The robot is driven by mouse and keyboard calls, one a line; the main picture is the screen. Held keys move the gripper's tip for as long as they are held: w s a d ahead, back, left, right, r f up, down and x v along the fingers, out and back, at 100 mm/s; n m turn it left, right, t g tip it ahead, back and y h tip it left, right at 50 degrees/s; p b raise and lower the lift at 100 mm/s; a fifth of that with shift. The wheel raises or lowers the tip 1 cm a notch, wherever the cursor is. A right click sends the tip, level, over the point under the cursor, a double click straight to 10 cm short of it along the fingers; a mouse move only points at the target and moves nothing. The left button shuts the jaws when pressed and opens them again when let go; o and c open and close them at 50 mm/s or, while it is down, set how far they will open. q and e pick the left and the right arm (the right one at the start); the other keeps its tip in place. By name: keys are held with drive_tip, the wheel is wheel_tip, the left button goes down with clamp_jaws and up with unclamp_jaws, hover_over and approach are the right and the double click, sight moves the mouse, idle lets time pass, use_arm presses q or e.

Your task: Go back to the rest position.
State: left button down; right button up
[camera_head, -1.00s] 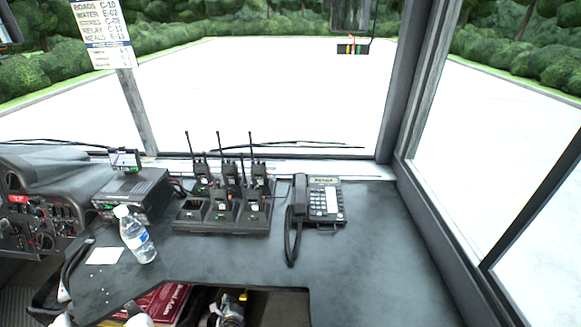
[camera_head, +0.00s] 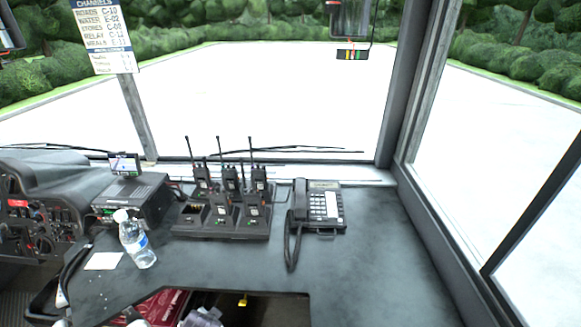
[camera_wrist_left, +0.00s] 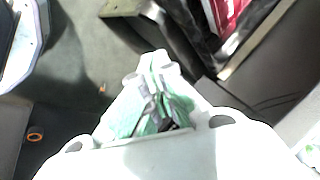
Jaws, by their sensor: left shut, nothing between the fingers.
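My left gripper (camera_wrist_left: 158,85) is in the left wrist view, with its fingers shut together and nothing between them. It hangs over the dark floor area, and the console's edge is above it in that view. In the head view, a pale grey part of my left arm or gripper (camera_head: 203,318) shows at the bottom edge, in front of the opening under the desk; its fingers cannot be made out there. My right gripper is not in view.
The desk (camera_head: 375,270) holds a water bottle (camera_head: 136,240), a paper note (camera_head: 103,261), a charger (camera_head: 240,228) with several radios, a phone (camera_head: 322,208) and a radio unit (camera_head: 130,195). A red book (camera_head: 165,306) lies in the opening below. The desk's right side is clear.

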use_arm(q)
drive_tip(key=s+d+r+n+g+h, duration=0.25)
drive_tip(key=s+r+n, duration=0.25)
drive_tip(key=s+r, duration=0.3)
drive_tip(key=s+a+f+p, duration=0.1)
drive_tip(key=a+f, duration=0.2)
drive_tip(key=f, duration=2.9)
drive_tip(key=s+a+f, duration=0.4)
drive_tip(key=s+f, duration=0.5)
drive_tip(key=s, duration=0.1)
drive_tip(key=s+a+f+m+g, duration=0.1)
drive_tip(key=s+a+f, duration=0.3)
drive_tip(key=s+f, duration=0.5)
drive_tip(key=shift+s+y+p, duration=0.35)
drive_tip(key=shift+s+p, duration=0.1)
drive_tip(key=shift+s, duration=0.45)
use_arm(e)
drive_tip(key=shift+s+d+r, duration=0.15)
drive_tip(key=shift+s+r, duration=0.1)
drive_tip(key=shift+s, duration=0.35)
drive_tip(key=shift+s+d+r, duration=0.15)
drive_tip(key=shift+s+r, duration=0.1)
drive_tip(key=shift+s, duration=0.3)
use_arm(q)
drive_tip(key=shift+s, duration=0.1)
